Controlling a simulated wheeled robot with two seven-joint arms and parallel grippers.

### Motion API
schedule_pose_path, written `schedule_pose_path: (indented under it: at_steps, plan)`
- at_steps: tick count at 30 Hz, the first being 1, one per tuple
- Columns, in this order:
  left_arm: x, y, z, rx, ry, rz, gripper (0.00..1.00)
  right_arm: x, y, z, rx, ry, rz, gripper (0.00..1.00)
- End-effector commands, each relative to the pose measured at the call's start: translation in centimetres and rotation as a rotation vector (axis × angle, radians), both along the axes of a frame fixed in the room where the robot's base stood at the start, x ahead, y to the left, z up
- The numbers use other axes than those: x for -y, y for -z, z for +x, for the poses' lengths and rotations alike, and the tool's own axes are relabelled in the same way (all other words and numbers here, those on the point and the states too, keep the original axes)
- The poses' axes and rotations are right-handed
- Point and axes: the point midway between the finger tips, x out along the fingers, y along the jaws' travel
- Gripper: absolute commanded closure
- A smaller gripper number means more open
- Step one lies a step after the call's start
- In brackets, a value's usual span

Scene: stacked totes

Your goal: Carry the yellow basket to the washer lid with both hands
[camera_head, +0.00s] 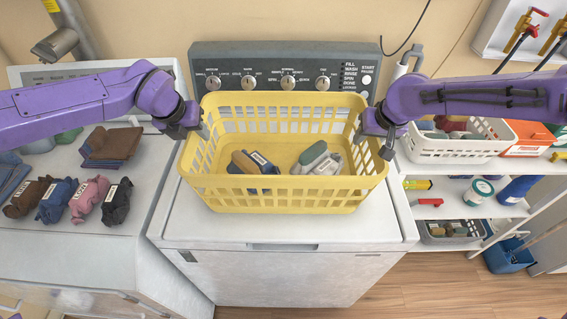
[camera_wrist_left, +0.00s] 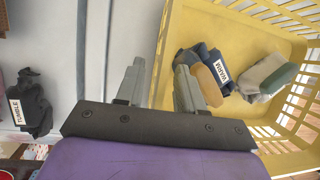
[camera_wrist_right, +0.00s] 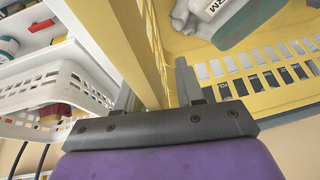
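The yellow basket (camera_head: 270,197) sits level over the white washer lid (camera_head: 290,230); I cannot tell whether its bottom touches. Inside lie a dark blue bundle with a brown piece (camera_head: 255,163) and grey-green labelled bundles (camera_head: 320,160). My left gripper (camera_head: 200,128) is at the basket's left wall. Its fingers (camera_wrist_left: 160,75) stand apart with the yellow wall between them. My right gripper (camera_head: 374,144) is at the right wall. Its fingers (camera_wrist_right: 155,85) also stand apart, one inside and one outside the wall. Contact with the wall is unclear.
The washer's control panel (camera_head: 285,68) rises behind the basket. On the left machine lie several labelled bundles (camera_head: 70,198) and folded brown cloth (camera_head: 110,148). At right, a white basket (camera_head: 455,150) and bottles stand on shelves. Free lid shows in front of the yellow basket.

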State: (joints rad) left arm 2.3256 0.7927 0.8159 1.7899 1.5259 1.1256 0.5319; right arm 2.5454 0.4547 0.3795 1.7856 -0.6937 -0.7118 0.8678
Motion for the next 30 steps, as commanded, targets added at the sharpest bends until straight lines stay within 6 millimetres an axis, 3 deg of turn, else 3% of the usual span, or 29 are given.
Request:
schedule_pose_path:
  at_steps: [6,12,19,30]
  plan:
    - [-0.7,-5.3,-1.9,0.006,-0.001,-0.001,0.63,0.0,0.0,0.0,0.000,0.000,0.000,0.63]
    - [-1.2,-8.8,-3.4,0.003,-0.001,-0.001,0.63,0.0,0.0,0.0,0.000,0.000,0.000,0.63]
    - [-1.3,-9.7,-3.9,-0.001,-0.001,0.000,0.63,0.1,-1.4,-0.5,0.004,0.000,0.000,0.63]
    - [-1.3,-9.7,-3.8,-0.001,-0.001,0.000,0.63,1.0,-9.4,-4.0,0.005,-0.001,0.000,0.63]
